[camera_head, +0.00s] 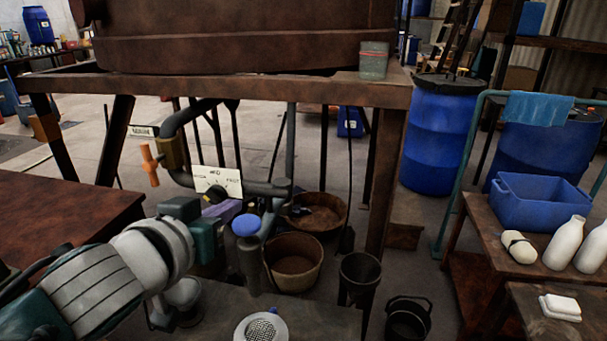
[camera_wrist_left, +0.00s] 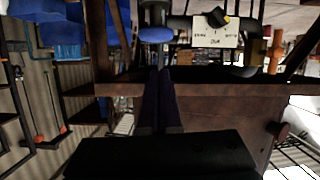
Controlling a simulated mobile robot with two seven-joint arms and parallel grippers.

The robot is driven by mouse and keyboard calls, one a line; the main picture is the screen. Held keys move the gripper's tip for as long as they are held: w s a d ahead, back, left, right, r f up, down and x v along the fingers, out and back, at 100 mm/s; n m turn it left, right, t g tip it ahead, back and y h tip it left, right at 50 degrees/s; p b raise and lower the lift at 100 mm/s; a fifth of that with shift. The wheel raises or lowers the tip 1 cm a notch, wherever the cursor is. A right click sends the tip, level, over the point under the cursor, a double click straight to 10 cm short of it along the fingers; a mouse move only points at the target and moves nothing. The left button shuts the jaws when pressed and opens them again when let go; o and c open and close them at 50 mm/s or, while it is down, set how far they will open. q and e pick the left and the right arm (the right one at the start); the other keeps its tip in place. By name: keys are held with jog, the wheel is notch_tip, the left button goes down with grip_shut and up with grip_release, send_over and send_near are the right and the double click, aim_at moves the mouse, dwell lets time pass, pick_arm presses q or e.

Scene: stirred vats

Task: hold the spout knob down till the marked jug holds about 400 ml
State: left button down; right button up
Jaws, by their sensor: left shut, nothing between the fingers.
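A blue round knob (camera_head: 246,225) tops an upright grey post beside the pipework, and it also shows in the left wrist view (camera_wrist_left: 156,34). My left gripper (camera_head: 232,207) is shut and empty. Its dark purple fingers are close to the knob, just left of it in the head view. In the left wrist view the fingertips (camera_wrist_left: 163,70) point towards the knob; I cannot tell whether they touch it. A greenish glassy jar (camera_head: 374,64) with a reddish band stands on the vat frame; I cannot tell whether it is the marked jug. No fill level is readable.
A white dial panel (camera_head: 217,182) and an orange-handled valve (camera_head: 150,165) stand behind my left gripper. Brown buckets (camera_head: 295,262) and a dark bucket (camera_head: 359,278) are near the post. A round white grille (camera_head: 262,328) lies in front. A blue crate (camera_head: 540,203) and bottles are right.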

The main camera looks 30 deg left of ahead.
pick_arm(q)
jog(key=v, duration=0.7)
jog(key=shift+r, duration=0.15)
jog(key=s+d+r+m+g+h+p, duration=0.1)
jog(key=s+d+r+m+g+p, duration=0.1)
jog(key=s+d+g+p, duration=0.3)
jog(key=s+d+r+m+g+h+p, duration=0.1)
jog(key=s+m+g, duration=0.1)
jog(key=s, duration=0.4)
jog(key=s+d+r+m+g+h+p, duration=0.1)
jog(key=s+d+r+m+g+p, duration=0.1)
jog(key=s+d+g+p, duration=0.3)
notch_tip(320, 180, up, 36)
jog(key=a+t+p, duration=0.1)
jog(key=a+p, duration=0.1)
jog(key=p, duration=3.2)
jog(key=shift+s+a+n+t, duration=0.3)
jog(key=shift+s+a, duration=0.1)
